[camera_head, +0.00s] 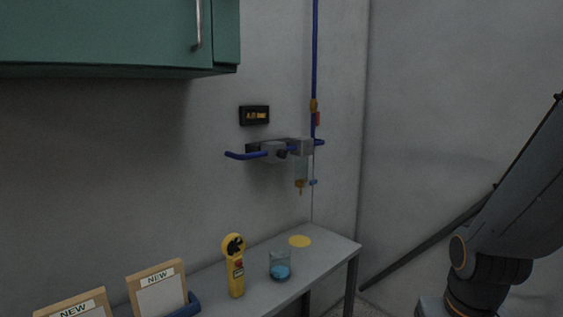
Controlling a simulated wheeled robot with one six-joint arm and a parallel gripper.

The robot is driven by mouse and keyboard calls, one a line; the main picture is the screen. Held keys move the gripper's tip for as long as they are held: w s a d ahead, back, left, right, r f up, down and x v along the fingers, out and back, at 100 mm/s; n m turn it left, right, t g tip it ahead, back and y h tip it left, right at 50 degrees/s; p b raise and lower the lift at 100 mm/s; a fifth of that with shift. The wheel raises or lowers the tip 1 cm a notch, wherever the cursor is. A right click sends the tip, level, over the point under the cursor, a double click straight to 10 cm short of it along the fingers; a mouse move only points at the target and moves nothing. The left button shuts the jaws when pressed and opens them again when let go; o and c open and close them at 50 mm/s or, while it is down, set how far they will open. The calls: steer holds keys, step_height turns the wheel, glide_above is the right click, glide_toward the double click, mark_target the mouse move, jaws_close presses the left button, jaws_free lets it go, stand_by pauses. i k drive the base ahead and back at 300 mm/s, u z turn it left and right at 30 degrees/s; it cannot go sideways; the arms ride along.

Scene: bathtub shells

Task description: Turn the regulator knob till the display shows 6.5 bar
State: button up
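The display (254,115) is a small black box on the back wall with amber characters. They are too small to read with certainty. Below it hangs a grey regulator unit (270,151), joined to blue pipes on both sides. A small dark round part on its front looks like the regulator knob (282,154). A bowl with a brass lower end (301,170) hangs at the unit's right. My arm shows at the right edge, well apart from the regulator. My gripper is out of the picture.
A grey bench (325,252) stands below the regulator. On it are a yellow handheld device (235,269), a glass with blue contents (280,266), a yellow disc (300,241) and boards marked NEW (158,290). A green cabinet (120,35) overhangs at upper left.

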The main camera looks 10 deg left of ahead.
mark_target(283, 154)
steer(key=z, duration=0.35)
steer(key=i, duration=1)
steer(key=u, duration=0.5)
